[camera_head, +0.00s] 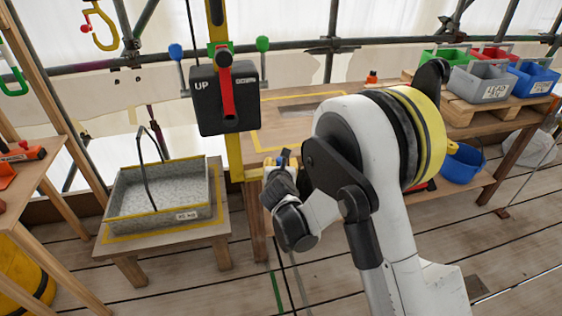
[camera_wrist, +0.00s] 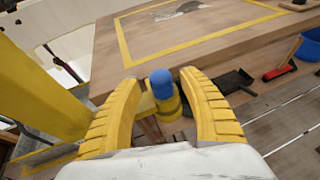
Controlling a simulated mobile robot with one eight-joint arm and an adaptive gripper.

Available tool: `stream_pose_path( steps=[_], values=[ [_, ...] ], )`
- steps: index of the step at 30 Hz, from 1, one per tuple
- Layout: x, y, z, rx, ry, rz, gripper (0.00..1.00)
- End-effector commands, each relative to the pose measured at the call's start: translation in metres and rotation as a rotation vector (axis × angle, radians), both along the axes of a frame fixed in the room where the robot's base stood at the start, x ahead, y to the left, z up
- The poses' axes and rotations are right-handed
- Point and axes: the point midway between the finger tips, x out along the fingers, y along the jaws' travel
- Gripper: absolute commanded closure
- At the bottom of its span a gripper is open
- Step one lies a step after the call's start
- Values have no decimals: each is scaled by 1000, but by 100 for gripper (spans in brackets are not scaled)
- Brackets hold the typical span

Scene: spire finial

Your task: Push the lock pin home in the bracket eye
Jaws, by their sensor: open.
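The lock pin shows a blue head (camera_wrist: 162,84) in the wrist view, upright between my fingers. Below it is a yellow collar (camera_wrist: 170,108), which looks like the bracket eye; how deep the pin sits is hidden. The yellow bracket (camera_head: 250,173) joins the yellow post at the bench edge in the head view. My gripper (camera_wrist: 159,80) is open, with a yellow ribbed finger on each side of the pin. I cannot tell whether either finger touches it. In the head view my gripper (camera_head: 281,164) is small and partly hidden by my wrist.
The yellow post (camera_wrist: 40,85) stands close on the left. The wooden bench (camera_wrist: 220,45) with a yellow-taped rectangle lies beyond the pin. A black control box marked UP (camera_head: 224,100) with a red lever hangs above. A grey weight tray (camera_head: 160,195) stands at left.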

Motion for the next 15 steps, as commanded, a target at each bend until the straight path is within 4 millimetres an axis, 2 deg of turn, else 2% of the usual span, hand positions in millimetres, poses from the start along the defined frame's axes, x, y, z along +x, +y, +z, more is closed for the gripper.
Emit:
stream_pose_path(
  steps=[3, 9, 15],
  values=[
    [-27, 0, 11, -1, 0, 2, 50],
    [-66, -1, 27, 0, 0, 1, 50],
    [-87, -2, 36, 0, 0, 0, 50]
  ],
)
